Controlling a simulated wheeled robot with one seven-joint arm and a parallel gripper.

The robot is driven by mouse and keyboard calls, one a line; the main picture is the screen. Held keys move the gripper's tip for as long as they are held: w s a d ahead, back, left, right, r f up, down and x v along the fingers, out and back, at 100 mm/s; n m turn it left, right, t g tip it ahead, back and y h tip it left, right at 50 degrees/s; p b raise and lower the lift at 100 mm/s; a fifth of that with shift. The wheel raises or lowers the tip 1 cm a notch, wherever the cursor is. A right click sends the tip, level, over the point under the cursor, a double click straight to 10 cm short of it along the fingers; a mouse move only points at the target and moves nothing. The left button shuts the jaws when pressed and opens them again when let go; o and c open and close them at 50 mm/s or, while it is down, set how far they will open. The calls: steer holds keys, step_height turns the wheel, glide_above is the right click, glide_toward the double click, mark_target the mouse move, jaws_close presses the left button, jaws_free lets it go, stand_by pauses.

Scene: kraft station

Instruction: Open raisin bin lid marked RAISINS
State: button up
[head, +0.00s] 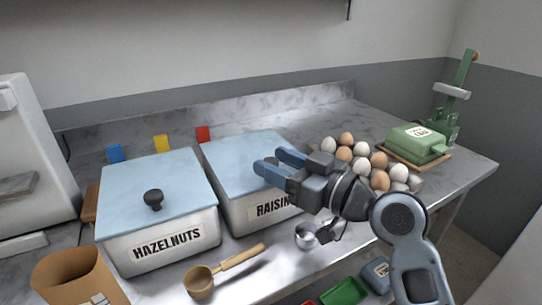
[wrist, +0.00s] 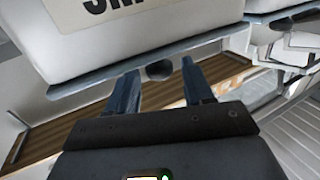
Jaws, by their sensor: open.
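The raisin bin (head: 238,213) is a white box marked RAISINS, the label partly covered by my arm. Its pale blue lid (head: 235,155) lies flat and shut on it. My gripper (head: 276,162) is open over the lid's right part, fingers pointing left. In the head view the lid's knob is hidden behind my gripper. In the wrist view a dark round knob (wrist: 159,70) shows between the two open fingertips, just under the lid's edge line; I cannot tell whether they touch it.
The hazelnut bin (head: 160,245) with its lid and black knob stands close on the left. Several eggs (head: 362,165) lie right of my gripper. A wooden-handled scoop (head: 200,280) and a metal cup (head: 306,236) lie in front. A green press (head: 415,140) stands at the right.

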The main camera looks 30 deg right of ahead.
steer(key=shift+x, duration=0.95)
steer(key=shift+c, duration=0.2)
steer(key=shift+s, duration=0.1)
jaws_close()
